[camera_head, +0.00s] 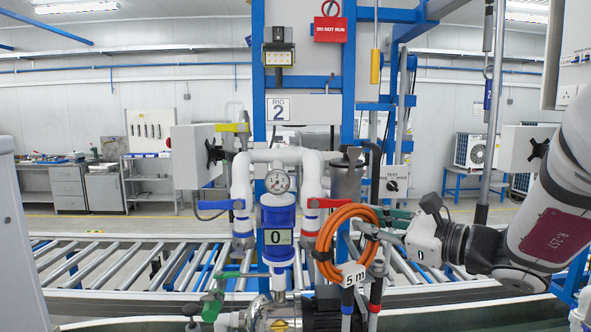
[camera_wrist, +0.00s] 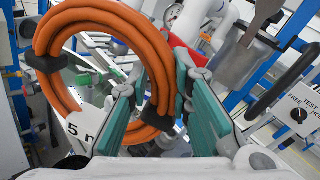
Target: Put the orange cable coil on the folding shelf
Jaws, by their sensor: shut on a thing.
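The orange cable coil (camera_head: 325,240) hangs upright in front of the pump station, with black ties and a white "5 m" tag (camera_head: 353,274). My gripper (camera_head: 368,234) comes in from the right and is shut on the coil's right side. In the wrist view the coil (camera_wrist: 47,42) fills the left and middle, and its near strand runs between the teal finger pads (camera_wrist: 160,112). I cannot make out a folding shelf in either view.
The blue pump with its "0" display (camera_head: 278,238), a gauge (camera_head: 277,181) and white pipes stand just left of the coil. A roller conveyor (camera_head: 120,262) runs behind. A TEST switch box (camera_head: 394,182) is above my gripper.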

